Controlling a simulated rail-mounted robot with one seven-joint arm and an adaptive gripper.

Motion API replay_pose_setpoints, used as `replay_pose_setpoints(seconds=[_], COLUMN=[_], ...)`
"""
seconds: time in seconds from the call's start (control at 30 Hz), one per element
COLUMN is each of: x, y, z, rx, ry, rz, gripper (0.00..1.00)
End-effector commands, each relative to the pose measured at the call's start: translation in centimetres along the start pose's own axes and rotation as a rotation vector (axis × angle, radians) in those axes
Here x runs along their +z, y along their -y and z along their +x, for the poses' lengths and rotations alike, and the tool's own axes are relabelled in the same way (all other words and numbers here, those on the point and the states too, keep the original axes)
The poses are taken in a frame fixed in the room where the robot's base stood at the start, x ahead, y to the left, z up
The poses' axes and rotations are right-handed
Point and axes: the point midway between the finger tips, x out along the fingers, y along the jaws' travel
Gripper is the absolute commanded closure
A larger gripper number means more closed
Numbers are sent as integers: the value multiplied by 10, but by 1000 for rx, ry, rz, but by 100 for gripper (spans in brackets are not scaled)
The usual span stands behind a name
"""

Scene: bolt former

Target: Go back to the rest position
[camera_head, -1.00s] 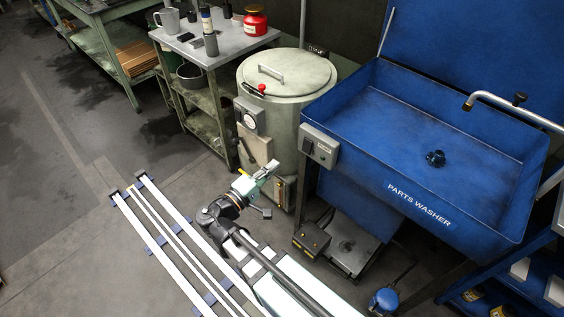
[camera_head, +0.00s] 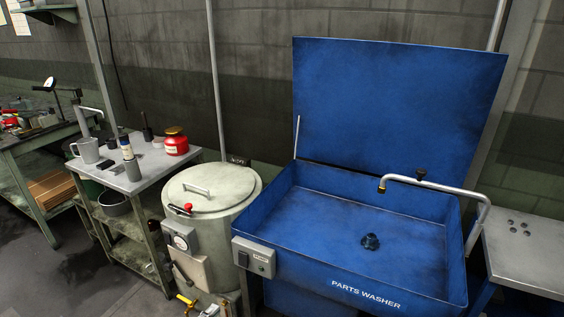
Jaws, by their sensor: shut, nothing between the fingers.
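Only a small part of my gripper (camera_head: 208,310) seems to show, as a pale piece at the bottom edge in front of the tank; its fingers are small and partly cut off. It looks shut and empty. The rest of my arm is out of view below. The grey-green round tank (camera_head: 211,215) stands behind it, with its lid on. A gauge box (camera_head: 180,238) is on the tank's front, and a small yellow part (camera_head: 186,299) shows below it.
The blue parts washer (camera_head: 350,290) stands at the right with its lid (camera_head: 395,110) raised and a bent tap (camera_head: 430,184) over the basin. A grey table (camera_head: 150,165) at the left carries a mug (camera_head: 88,150) and a red pot (camera_head: 176,142). Dark floor (camera_head: 75,280) is open at lower left.

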Motion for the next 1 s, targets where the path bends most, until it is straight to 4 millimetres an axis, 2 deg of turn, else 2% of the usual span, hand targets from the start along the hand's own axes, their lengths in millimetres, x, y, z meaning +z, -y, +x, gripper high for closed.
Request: replay_pose_setpoints(seconds=[0.03, 0.17, 0.3, 0.5, 0.7, 1.0], x=[11, 47, 102, 183, 253, 334], y=[25, 90, 160, 242, 299, 354], z=[8, 36, 62, 76, 68, 35], rx=[-84, -311, -563, -889, -1148, -1426], ry=[17, 89, 206, 393, 580, 860], rz=[-21, -55, -55, 22, 156, 417], gripper=[100, 100, 100, 100, 100, 100])
